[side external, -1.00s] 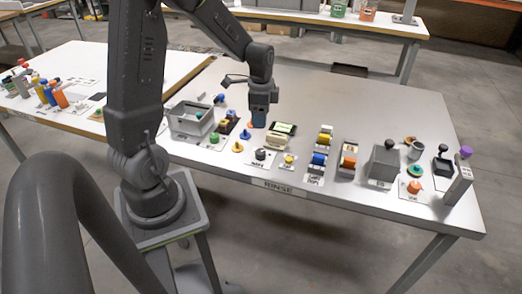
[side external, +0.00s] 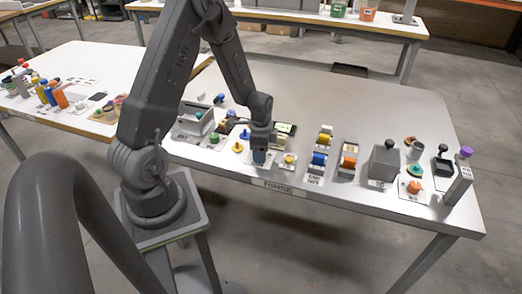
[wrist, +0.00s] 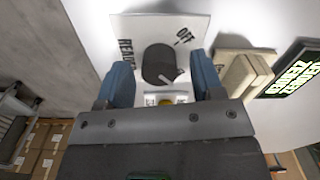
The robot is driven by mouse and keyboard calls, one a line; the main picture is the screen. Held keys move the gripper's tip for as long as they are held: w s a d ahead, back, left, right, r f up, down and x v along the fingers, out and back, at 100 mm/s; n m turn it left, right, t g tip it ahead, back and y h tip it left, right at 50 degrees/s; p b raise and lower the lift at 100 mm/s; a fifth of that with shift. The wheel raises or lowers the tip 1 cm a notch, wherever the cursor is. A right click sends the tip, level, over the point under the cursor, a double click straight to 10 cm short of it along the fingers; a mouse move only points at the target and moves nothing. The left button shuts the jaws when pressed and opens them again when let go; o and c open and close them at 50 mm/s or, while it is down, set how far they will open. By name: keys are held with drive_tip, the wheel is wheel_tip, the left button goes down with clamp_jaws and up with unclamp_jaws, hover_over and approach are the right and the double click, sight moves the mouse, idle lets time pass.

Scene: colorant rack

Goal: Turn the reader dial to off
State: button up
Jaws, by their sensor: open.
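The reader dial (wrist: 158,62) is a dark grey round knob on a white plate (wrist: 150,24) in the wrist view. The plate has an OFF label (wrist: 184,37) at upper right and a READ label (wrist: 125,52) at left. A pale mark shows at the knob's lower right. My gripper (wrist: 160,70) is open, its two blue fingers on either side of the knob, with gaps visible between. How low the fingers reach is unclear. In the side view my gripper (side external: 260,158) points down over the dial and hides it.
A beige block (wrist: 243,72) and a dark screen with green text (wrist: 293,78) lie right of the dial in the wrist view. A yellow button (side external: 289,159) stands close to my gripper. Blue and yellow knobs (side external: 238,146) stand left, and a grey box (side external: 383,162) stands right.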

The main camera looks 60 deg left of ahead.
drive_tip(key=c, duration=0.9)
drive_tip(key=shift+n, duration=0.4)
drive_tip(key=n, duration=1.3)
drive_tip(key=shift+a+n, duration=0.1)
drive_tip(key=shift+n, duration=1.9)
